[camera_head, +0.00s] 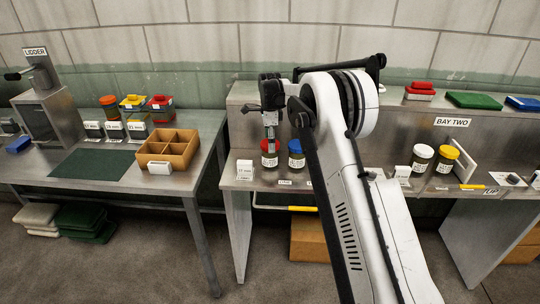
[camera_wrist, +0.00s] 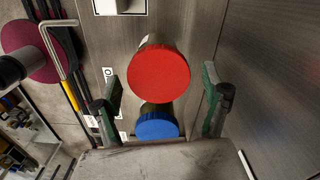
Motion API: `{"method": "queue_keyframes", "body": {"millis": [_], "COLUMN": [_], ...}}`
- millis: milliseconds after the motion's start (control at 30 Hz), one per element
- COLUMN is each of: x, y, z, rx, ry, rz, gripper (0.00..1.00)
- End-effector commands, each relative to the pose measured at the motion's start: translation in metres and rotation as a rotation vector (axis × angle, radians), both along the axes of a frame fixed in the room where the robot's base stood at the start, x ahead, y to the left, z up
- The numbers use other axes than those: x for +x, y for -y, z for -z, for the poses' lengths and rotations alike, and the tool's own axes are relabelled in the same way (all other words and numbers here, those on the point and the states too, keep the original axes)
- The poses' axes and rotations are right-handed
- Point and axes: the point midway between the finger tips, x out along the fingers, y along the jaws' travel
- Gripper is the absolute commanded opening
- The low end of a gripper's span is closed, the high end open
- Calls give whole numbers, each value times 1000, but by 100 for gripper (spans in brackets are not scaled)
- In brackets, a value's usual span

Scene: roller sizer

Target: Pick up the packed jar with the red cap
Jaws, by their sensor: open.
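The packed jar with the red cap (camera_head: 269,160) stands upright on the metal bench in the middle, with a pale label on its front. Its round red cap (camera_wrist: 158,72) shows from above in the wrist view. My gripper (camera_head: 270,138) points down just over this jar in the head view. In the wrist view its two fingers (camera_wrist: 161,82) are spread apart, one to each side of the red cap, with gaps between. I cannot tell how far down they reach beside the jar. A blue-capped jar (camera_head: 296,160) stands close on the right.
The blue cap (camera_wrist: 157,122) lies just below the red one in the wrist view. A divided box (camera_head: 168,148) sits on the left bench. A small white card stand (camera_head: 244,170) is left of the red-capped jar.

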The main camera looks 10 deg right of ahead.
Motion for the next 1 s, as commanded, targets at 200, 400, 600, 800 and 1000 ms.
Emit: {"method": "queue_keyframes", "body": {"millis": [200,400,600,800,1000], "x": [-1,-1,-2,-2,-2], "y": [-1,-1,-1,-1,-1], "z": [19,46,51,51,51], "rx": [0,0,0,0,0], "ry": [0,0,0,0,0], "rz": [0,0,0,0,0], "gripper": [78,78,78,61,34]}}
